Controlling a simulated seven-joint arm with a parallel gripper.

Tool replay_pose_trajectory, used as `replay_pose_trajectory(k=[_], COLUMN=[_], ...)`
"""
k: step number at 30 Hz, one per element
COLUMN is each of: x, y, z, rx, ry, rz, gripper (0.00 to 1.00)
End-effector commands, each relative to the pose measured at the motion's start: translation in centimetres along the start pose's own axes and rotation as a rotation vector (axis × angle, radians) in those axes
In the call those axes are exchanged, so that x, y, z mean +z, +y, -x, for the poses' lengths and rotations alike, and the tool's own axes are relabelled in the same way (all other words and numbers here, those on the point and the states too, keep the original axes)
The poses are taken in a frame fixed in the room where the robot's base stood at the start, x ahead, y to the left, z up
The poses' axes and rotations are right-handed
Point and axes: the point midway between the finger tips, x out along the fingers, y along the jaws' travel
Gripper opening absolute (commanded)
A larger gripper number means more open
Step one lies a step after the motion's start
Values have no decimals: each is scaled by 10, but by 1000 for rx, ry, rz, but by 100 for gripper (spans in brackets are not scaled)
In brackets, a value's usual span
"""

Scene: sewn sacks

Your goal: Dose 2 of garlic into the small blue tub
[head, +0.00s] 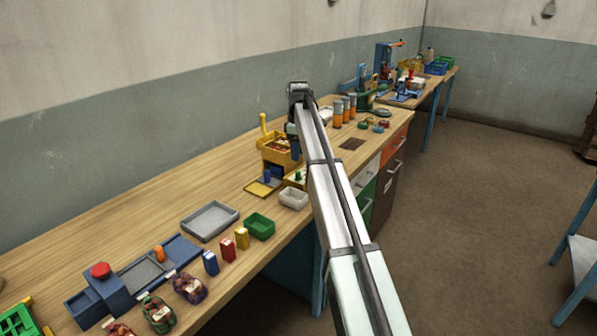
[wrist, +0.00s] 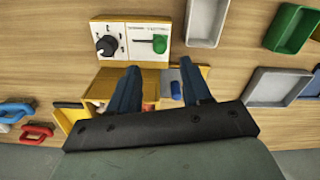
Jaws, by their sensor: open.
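A yellow dispenser (head: 272,150) with an upright yellow handle stands on the bench, and reddish-brown contents show in its top. Its yellow body (wrist: 105,85) lies under my gripper in the wrist view. A control panel (wrist: 130,52) beside it has a black dial (wrist: 106,46) and a green lever (wrist: 158,43). A small blue peg-like part (wrist: 175,91) shows between my fingers. My gripper (wrist: 160,80) is open and empty above the dispenser; its fingers hide part of it. I cannot surely pick out the small blue tub or tell which contents are garlic.
A white tub (head: 293,198), a green tub (head: 259,227) and a grey tray (head: 209,222) stand nearby. Small boxes, patterned sacks (head: 188,288) and a blue device with a red button (head: 100,270) are nearer. Orange jars (head: 338,115) stand beyond. Red (wrist: 37,132) and blue handles lie left in the wrist view.

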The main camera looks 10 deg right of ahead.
Motion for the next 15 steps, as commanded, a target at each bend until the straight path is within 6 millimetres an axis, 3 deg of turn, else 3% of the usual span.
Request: replay_pose_trajectory(k=[6,15], x=[1,0], y=[-1,0], z=[-40,-75], rx=[-1,-1], ry=[-1,0], rz=[-1,-1], gripper=[48,48])
